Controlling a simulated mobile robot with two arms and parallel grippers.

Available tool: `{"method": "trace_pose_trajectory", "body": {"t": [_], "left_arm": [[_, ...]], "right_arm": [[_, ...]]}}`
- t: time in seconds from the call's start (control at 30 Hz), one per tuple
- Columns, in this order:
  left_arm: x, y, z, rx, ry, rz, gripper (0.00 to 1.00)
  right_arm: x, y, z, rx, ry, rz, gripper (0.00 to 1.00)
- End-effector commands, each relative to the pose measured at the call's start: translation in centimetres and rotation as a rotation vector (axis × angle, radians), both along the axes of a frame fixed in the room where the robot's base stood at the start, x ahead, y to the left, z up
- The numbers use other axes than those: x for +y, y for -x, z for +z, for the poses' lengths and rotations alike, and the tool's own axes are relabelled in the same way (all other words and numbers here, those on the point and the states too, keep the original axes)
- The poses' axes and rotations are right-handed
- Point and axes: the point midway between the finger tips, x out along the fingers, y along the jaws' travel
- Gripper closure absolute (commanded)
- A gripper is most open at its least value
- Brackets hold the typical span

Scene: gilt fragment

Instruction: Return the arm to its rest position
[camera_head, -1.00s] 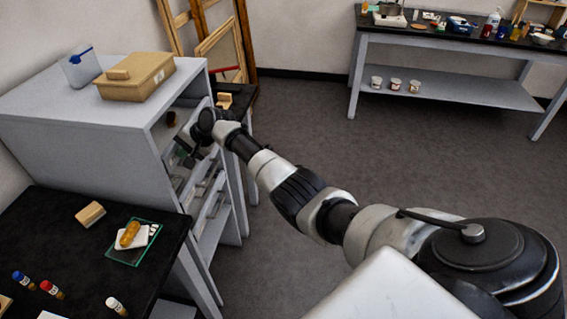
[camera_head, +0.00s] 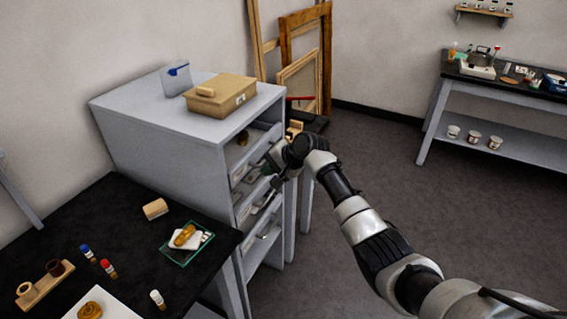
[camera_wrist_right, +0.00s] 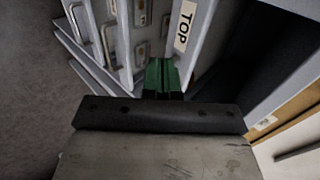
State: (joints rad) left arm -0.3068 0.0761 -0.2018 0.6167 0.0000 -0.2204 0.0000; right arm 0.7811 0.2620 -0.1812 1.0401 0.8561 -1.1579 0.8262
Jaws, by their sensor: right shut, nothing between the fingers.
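My right arm reaches in from the lower right in the head view. Its gripper (camera_head: 272,165) is at the open front of the grey cabinet (camera_head: 150,125), beside the drawers. In the right wrist view the green fingertips (camera_wrist_right: 160,76) are together and hold nothing. A drawer front with a "TOP" label (camera_wrist_right: 184,26) is just ahead of them; I cannot tell whether they touch it. My left gripper is not in view.
The black table (camera_head: 110,220) at left holds a green-edged tray (camera_head: 170,252) and small bottles. Wooden frames (camera_head: 300,70) lean behind. Floor at right is clear.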

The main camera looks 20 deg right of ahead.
Motion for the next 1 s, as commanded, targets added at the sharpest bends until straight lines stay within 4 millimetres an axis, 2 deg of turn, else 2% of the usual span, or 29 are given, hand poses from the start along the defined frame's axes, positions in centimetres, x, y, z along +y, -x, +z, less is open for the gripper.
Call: {"method": "trace_pose_trajectory", "body": {"t": [0.13,0.3,0.47,0.57,0.67,0.73,0.87,0.9,1.0], "left_arm": [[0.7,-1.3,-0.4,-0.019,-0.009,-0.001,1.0],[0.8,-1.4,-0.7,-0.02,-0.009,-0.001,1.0],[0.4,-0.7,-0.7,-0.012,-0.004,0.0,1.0],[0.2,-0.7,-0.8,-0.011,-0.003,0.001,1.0],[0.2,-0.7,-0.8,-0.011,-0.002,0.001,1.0],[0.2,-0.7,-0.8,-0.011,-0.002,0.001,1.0],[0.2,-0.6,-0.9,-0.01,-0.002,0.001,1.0],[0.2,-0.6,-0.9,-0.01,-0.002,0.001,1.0],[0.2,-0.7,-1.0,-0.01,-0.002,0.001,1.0]], "right_arm": [[-1.4,1.5,1.6,-0.002,0.003,-0.001,1.0],[-2.3,2.5,3.0,0.0,0.001,-0.001,1.0],[-2.5,2.9,3.4,0.002,0.001,-0.001,1.0],[-2.6,3.0,2.7,0.006,0.006,-0.002,1.0],[-2.7,3.4,-0.5,0.023,0.037,-0.007,1.0],[-2.9,4.2,-4.3,0.039,0.079,-0.009,1.0],[-3.4,7.1,-13.6,0.075,0.196,0.006,1.0],[-3.6,8.4,-16.4,0.085,0.237,0.016,1.0],[-3.9,12.1,-23.2,0.113,0.338,0.057,1.0]]}}
